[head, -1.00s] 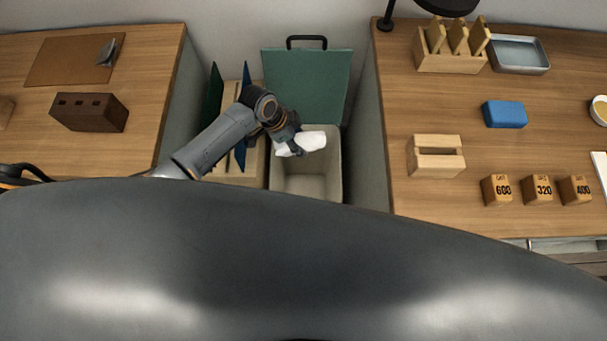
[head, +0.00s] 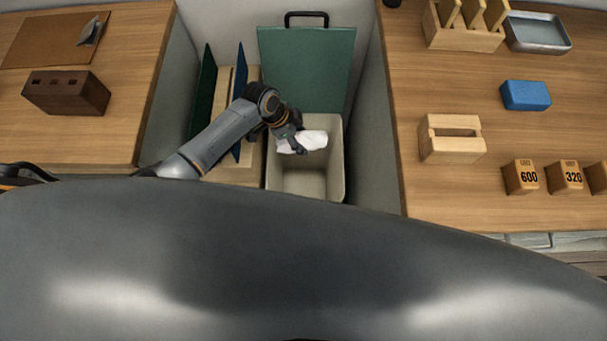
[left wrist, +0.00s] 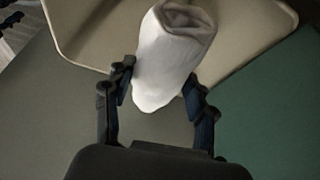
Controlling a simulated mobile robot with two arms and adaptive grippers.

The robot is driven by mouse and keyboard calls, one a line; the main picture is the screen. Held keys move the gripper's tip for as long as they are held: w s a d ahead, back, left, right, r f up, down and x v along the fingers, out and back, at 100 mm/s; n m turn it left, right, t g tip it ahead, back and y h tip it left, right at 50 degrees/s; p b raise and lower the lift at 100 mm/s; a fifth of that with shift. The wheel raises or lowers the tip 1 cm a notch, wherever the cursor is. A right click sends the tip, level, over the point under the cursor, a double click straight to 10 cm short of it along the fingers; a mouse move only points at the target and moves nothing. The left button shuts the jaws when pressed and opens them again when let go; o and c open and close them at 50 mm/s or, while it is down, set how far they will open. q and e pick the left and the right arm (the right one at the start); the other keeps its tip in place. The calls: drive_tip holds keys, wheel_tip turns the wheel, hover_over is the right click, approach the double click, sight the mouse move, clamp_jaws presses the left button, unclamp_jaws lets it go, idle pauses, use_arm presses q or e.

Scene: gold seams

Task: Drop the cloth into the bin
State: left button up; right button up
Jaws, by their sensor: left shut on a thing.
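The cloth (head: 309,140) is white and bunched up. My left gripper (head: 291,143) is shut on it and holds it over the opening of the bin. In the left wrist view the cloth (left wrist: 173,55) sits between the two fingers of the gripper (left wrist: 160,95). The bin's rim (left wrist: 265,50) also shows beyond the cloth in the left wrist view.
A wooden stand with green and blue boards (head: 240,75) is left of the bin. A left worktop (head: 120,125) carries a dark brown block (head: 66,92). A right worktop (head: 450,90) carries a blue block (head: 526,95), a slotted wooden block (head: 452,138) and numbered blocks (head: 520,177).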

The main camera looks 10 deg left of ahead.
use_arm(q)
drive_tip(key=o, duration=1.2)
drive_tip(key=shift+r, duration=0.15)
wheel_tip(320, 180, up, 9)
drive_tip(key=shift+r, duration=0.45)
drive_tip(key=shift+s, duration=0.1)
